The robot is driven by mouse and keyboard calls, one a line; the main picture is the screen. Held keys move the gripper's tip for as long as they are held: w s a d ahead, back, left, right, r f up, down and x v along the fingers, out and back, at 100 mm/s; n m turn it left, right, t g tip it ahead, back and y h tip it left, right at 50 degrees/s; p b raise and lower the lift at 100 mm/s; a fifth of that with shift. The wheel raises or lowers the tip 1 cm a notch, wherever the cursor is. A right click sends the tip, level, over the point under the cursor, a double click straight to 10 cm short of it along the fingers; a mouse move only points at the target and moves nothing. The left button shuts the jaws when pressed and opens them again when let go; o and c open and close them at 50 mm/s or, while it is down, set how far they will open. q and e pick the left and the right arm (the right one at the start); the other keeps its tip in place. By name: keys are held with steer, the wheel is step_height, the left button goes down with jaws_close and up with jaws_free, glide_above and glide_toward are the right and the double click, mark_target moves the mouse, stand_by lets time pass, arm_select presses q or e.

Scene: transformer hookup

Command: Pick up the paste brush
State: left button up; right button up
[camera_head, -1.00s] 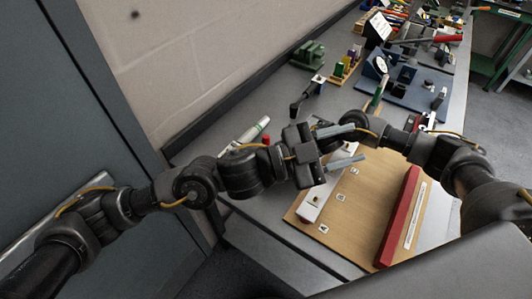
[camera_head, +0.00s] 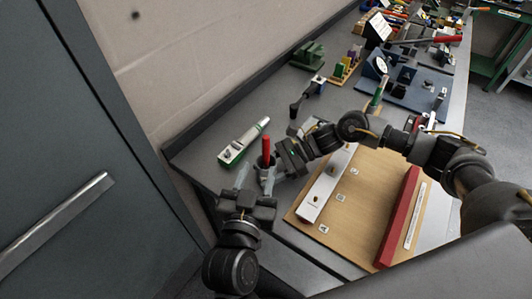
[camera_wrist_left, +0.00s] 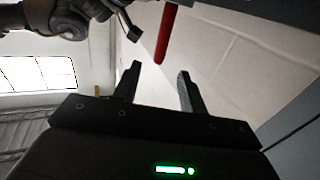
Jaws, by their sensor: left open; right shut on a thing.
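The paste brush shows as a red handle (camera_head: 266,146), standing nearly upright out of a small dark pot (camera_head: 263,162) in the head view. Its bristle end is hidden. My right gripper (camera_head: 274,162) reaches in from the right and appears shut on the pot; the exact contact is unclear. My left gripper (camera_head: 256,178) is open and empty, its fingers just below and in front of the pot. In the left wrist view, the red handle (camera_wrist_left: 167,35) lies just beyond the gap between my open left fingertips (camera_wrist_left: 160,72), apart from them.
A white and green tool (camera_head: 243,142) lies on the grey bench left of the pot. A wooden board (camera_head: 362,205) with a white strip and a red bar (camera_head: 398,217) lies to the right. A blue fixture (camera_head: 412,88) and coloured blocks stand farther back.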

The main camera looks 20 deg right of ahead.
mark_target(265, 145)
arm_select(q)
steer(key=x, duration=0.6)
steer(key=shift+w+r, duration=0.1)
steer(key=shift+x, duration=2.75)
steer(key=shift+r, duration=0.2)
steer(key=shift+c, duration=0.4)
jaws_close()
